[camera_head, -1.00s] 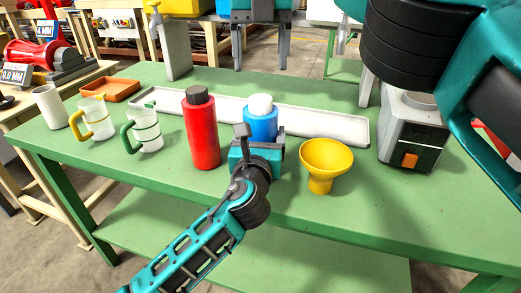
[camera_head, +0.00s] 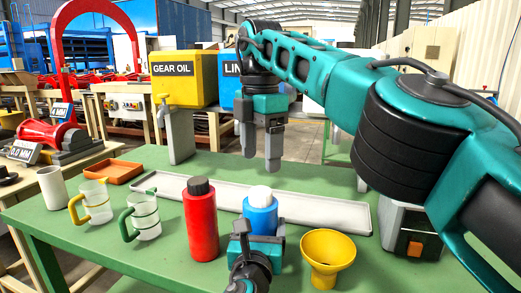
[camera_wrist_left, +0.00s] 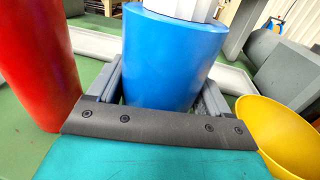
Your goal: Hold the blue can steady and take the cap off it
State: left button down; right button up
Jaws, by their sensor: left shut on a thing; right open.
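The blue can (camera_head: 260,216) with a white cap (camera_head: 260,195) stands upright on the green table. My left gripper (camera_head: 262,238) is shut around its body from the front; the can also fills the middle of the left wrist view (camera_wrist_left: 172,60), between the two fingers (camera_wrist_left: 165,95). The white cap (camera_wrist_left: 185,8) is cut off at the top there. My right gripper (camera_head: 260,148) is open and empty, pointing down, above and a little behind the cap, clear of it.
A red bottle (camera_head: 201,225) stands close left of the can and a yellow funnel (camera_head: 328,252) close right. A long white tray (camera_head: 325,210) lies behind. Two jugs, with yellow (camera_head: 96,203) and green (camera_head: 144,218) handles, stand left. A grey device (camera_head: 408,225) stands right.

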aim_at(260, 190)
jog(key=shift+f+m, duration=0.1)
jog(key=shift+m, duration=0.7)
jog(key=shift+f, duration=3.95)
jog(key=shift+c, duration=0.2)
